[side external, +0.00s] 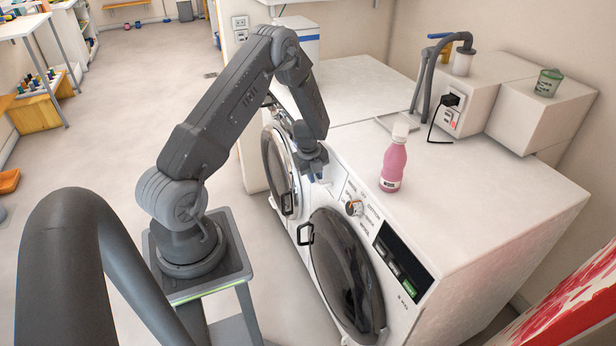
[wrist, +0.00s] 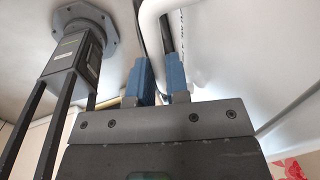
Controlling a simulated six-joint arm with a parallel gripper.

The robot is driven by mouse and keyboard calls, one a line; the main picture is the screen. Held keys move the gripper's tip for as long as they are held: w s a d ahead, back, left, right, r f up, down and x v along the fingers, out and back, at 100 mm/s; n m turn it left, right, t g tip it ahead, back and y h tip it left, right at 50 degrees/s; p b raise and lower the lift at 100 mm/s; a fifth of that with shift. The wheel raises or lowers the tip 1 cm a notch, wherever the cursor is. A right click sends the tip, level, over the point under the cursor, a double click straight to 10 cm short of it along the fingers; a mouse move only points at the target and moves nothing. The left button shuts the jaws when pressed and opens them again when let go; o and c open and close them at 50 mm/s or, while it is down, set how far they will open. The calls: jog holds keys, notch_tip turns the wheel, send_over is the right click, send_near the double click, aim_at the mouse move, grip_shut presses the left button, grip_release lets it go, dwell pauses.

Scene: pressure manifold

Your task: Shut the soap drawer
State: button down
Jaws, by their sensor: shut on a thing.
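The white front-loading washing machine (side external: 440,225) stands in the middle of the side external view, with its round dark door (side external: 345,275) shut. The soap drawer (side external: 338,181) is at the upper left of its front panel, left of the dial (side external: 354,208). My gripper (side external: 324,177) is at the drawer front and hides most of it, so I cannot tell how far it stands out. In the wrist view, the blue fingers of my gripper (wrist: 161,72) stand close together, with a pale curved part beyond their tips. What lies between the tips is hard to make out.
A pink bottle with a white cap (side external: 395,160) stands on the machine top. A second machine door (side external: 280,160) is to the left. White boxes with a grey hose (side external: 440,70) and a green cup (side external: 548,82) are at the back right. The floor (side external: 140,90) at left is clear.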

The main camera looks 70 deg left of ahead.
jog(key=c, duration=1.1)
grip_release()
jog(key=shift+s, duration=0.2)
jog(key=s, duration=1.5)
notch_tip(320, 180, up, 13)
jog(key=s, duration=0.2)
jog(key=w+d+r+n+t+y, duration=0.3)
jog(key=w+r+n, duration=0.1)
jog(key=r, duration=0.3)
jog(key=w+d+r+n+t+y, duration=0.2)
jog(key=w+d+r+n+y, duration=0.1)
jog(key=r, duration=0.5)
jog(key=shift+w+d+n+t+y, duration=0.45)
jog(key=shift+w+n, duration=0.3)
jog(key=shift+n, duration=0.25)
